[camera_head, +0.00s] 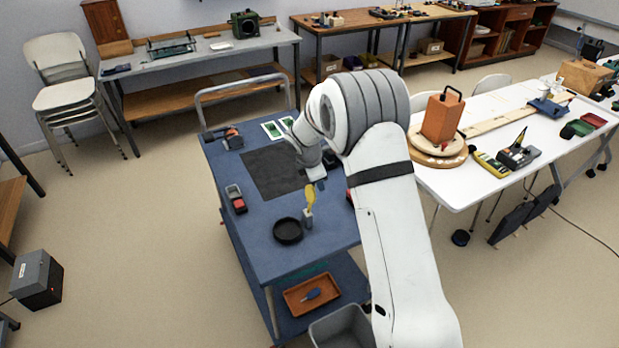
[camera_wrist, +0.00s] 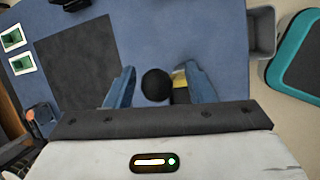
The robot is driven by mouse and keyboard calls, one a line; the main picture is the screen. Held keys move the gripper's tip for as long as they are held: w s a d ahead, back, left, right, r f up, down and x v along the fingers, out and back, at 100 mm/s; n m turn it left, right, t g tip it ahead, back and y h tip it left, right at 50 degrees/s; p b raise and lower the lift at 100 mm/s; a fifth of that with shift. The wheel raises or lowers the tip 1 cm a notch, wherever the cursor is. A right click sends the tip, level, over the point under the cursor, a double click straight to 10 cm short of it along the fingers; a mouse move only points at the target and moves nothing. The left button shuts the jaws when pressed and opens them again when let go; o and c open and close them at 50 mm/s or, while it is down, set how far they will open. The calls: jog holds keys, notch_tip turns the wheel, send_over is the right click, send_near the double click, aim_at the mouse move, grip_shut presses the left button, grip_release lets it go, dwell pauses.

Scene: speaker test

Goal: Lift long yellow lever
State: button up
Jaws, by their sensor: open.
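The yellow lever (camera_head: 310,196) stands upright on a small grey base (camera_head: 307,218) on the blue cart top, in the head view. My gripper (camera_wrist: 160,72) is open, its two blue fingers spread and pointing down at the cart. In the wrist view a yellow patch (camera_wrist: 180,78), likely the lever, shows beside the right finger, which hides part of it. I see no grip on it. In the head view my wrist is just above the lever; the fingers are hard to make out there.
A black round dish (camera_head: 288,232) sits left of the lever. A dark mat (camera_head: 270,174) lies behind it. A red and grey device (camera_head: 236,199) is at the cart's left edge. A white table (camera_head: 480,185) stands right. A grey bin (camera_head: 341,330) is below in front.

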aim_at(312, 199)
jog(key=b+v, duration=0.1)
jog(key=v, duration=0.6)
jog(key=shift+s+r, duration=0.15)
jog(key=shift+r, duration=0.2)
jog(key=s+d+r+m, duration=0.5)
jog(key=s+r+m, duration=0.1)
jog(key=s, duration=0.2)
jog(key=s+d+r+m, duration=0.5)
jog(key=s+d+r, duration=0.1)
jog(key=s, duration=0.3)
jog(key=s+d+m+y, duration=0.1)
jog(key=s+d+m, duration=0.1)
jog(key=s+m, duration=0.3)
jog(key=s+d+m+y, duration=0.1)
jog(key=s+m, duration=0.4)
jog(key=s, duration=0.9)
jog(key=shift+d+r+m, duration=0.25)
jog(key=shift+d+m, duration=0.1)
jog(key=shift+m, duration=0.05)
